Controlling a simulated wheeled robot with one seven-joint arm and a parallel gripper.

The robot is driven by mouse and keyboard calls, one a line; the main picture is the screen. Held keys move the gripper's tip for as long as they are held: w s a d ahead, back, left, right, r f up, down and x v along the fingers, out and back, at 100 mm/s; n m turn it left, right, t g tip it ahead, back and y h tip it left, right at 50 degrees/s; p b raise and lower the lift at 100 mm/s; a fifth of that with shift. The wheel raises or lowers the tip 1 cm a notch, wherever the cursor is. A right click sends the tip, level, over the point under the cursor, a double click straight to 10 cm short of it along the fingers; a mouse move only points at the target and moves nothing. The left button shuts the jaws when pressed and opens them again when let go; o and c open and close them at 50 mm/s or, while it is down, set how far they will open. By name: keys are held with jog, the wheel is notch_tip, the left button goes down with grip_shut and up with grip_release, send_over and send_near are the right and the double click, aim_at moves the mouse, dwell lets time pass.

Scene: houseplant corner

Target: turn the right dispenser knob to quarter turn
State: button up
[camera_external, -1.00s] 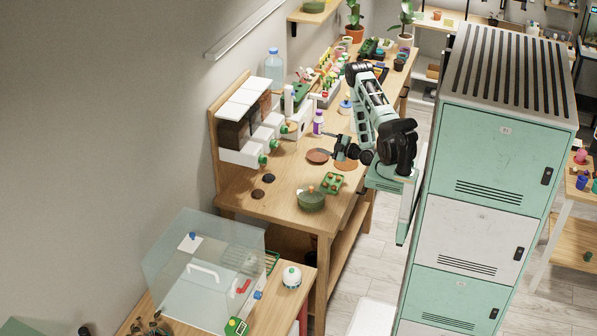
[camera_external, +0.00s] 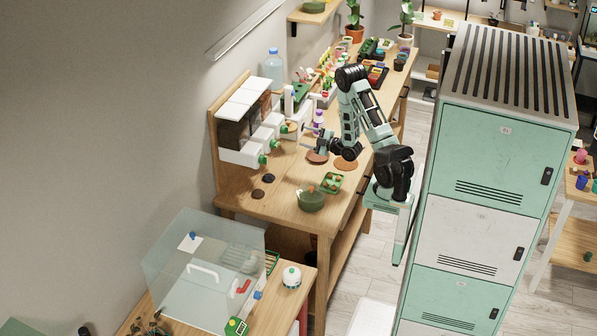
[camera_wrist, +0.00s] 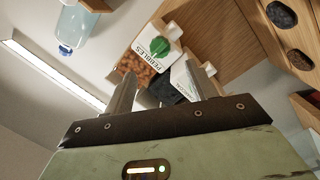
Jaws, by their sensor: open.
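A dispenser with three bins stands on the workbench against the wall, with white lids (camera_external: 243,105) and white spouts. Its green knobs show as a near knob (camera_external: 262,160), a middle knob (camera_external: 274,144) and a far knob (camera_external: 284,128). My gripper (camera_external: 308,147) is open and empty, apart from the knobs and to their right in the external view. In the wrist view, a green knob (camera_wrist: 161,46) shows by a PEBBLES label, with orange-brown pebbles (camera_wrist: 140,70) behind. A second white front (camera_wrist: 184,83) lies between my fingers (camera_wrist: 168,73), partly hidden by them.
A purple-labelled bottle (camera_external: 318,122) stands close behind my gripper. Brown saucers (camera_external: 346,164) lie below it. A green pot (camera_external: 310,200) and a green tray (camera_external: 331,182) stand nearer. A blue-capped bottle (camera_external: 274,68) stands beyond the dispenser.

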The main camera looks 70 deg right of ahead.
aim_at(285, 130)
jog(key=shift+w+f+b, duration=0.25)
jog(key=shift+b, duration=0.85)
jog(key=w+d+b, duration=0.1)
jog(key=w+b, duration=0.1)
jog(key=w, duration=0.6)
jog(key=shift+w+r, duration=0.3)
jog(key=shift+w, duration=0.05)
jog(key=c, duration=1)
